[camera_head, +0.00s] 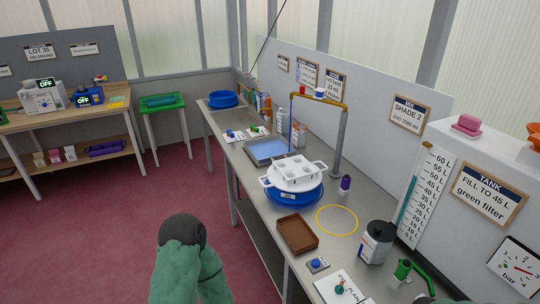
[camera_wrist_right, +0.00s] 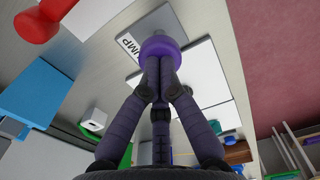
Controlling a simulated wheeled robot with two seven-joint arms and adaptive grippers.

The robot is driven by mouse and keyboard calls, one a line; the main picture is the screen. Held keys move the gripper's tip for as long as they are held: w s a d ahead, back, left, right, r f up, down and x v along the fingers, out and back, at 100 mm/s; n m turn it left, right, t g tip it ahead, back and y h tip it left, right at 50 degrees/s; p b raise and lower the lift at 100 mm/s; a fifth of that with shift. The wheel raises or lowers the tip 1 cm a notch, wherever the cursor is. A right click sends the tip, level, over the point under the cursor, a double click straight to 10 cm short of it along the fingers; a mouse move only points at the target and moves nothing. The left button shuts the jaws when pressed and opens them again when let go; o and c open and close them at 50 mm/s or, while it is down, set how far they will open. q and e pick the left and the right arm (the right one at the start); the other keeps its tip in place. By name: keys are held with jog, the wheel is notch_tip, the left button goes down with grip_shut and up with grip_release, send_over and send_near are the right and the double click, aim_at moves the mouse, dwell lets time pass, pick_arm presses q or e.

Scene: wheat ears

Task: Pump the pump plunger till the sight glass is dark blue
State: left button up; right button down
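In the right wrist view a round purple knob (camera_wrist_right: 160,48), which looks like the pump plunger, stands by a label (camera_wrist_right: 130,44) whose visible letters end in "UMP". My right gripper (camera_wrist_right: 159,62) has its dark fingers together with their tips right at the knob. They appear to touch it from above rather than sit around it. I cannot make out a sight glass in either view.
In the head view the tank gauge (camera_head: 424,195) shows a blue column. In the wrist view a blue box (camera_wrist_right: 42,92) stands left.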

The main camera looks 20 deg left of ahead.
jog(key=shift+f+b, duration=1.5)
jog(key=shift+f, duration=0.35)
jog(key=shift+r, duration=0.15)
jog(key=shift+r+p, duration=2.4)
jog(key=shift+r, duration=0.5)
notch_tip(320, 180, up, 6)
jog(key=p, duration=0.4)
